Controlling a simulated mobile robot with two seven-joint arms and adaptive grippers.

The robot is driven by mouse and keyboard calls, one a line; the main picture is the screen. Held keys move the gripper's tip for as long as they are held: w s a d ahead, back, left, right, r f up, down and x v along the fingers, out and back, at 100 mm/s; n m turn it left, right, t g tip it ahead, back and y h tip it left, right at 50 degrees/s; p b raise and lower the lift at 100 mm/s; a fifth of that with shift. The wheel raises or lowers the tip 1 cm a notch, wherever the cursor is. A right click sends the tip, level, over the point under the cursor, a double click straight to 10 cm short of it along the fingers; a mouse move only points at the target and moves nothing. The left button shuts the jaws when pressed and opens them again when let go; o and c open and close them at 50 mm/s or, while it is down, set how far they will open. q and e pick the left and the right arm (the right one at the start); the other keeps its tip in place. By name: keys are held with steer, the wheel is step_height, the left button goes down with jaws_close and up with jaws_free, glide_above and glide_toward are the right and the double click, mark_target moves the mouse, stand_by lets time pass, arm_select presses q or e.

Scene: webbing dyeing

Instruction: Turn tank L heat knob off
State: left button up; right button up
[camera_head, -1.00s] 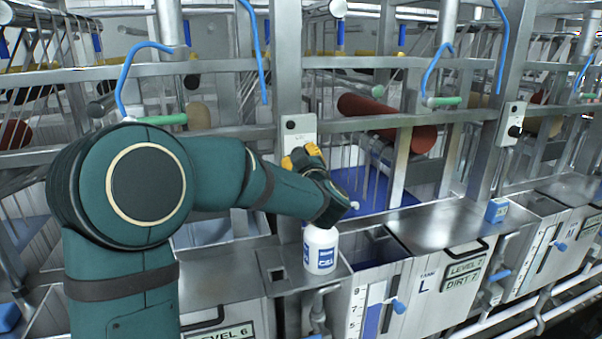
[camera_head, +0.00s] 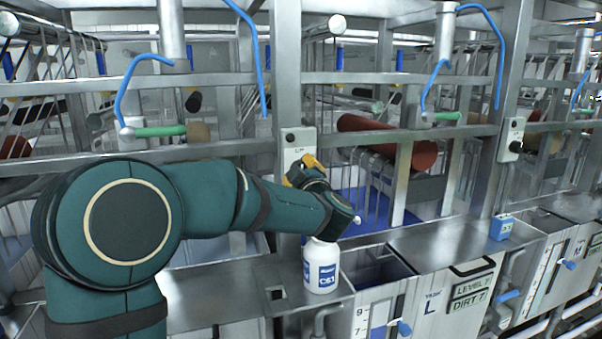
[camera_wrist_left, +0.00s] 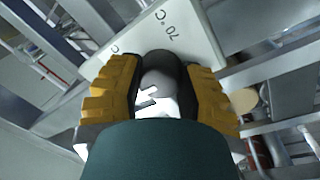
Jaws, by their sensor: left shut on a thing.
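My left gripper (camera_head: 301,168) is at the lower part of a pale control plate (camera_head: 297,140) on a steel post, above and left of the tank marked L (camera_head: 424,297). In the left wrist view its yellow-backed fingers (camera_wrist_left: 163,85) are shut on a dark round knob (camera_wrist_left: 158,72) with a white mark. The plate there (camera_wrist_left: 200,32) reads "70 °C". A small black round part (camera_head: 290,137) shows above the gripper on the plate. The fingers hide most of the knob, so its exact setting cannot be read. My right gripper is not in view.
A white bottle (camera_head: 321,266) with a blue label stands on the ledge just below my left wrist. A small blue box (camera_head: 501,227) stands farther right. A second control plate (camera_head: 511,132) is on the right post. Steel rails and blue hoses surround the arm.

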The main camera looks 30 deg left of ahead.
arm_select(q)
steer(key=o, duration=1.2)
steer(key=shift+a, duration=0.15)
steer(key=shift+o, duration=0.2)
steer(key=v, duration=1.2)
steer(key=shift+s, duration=0.1)
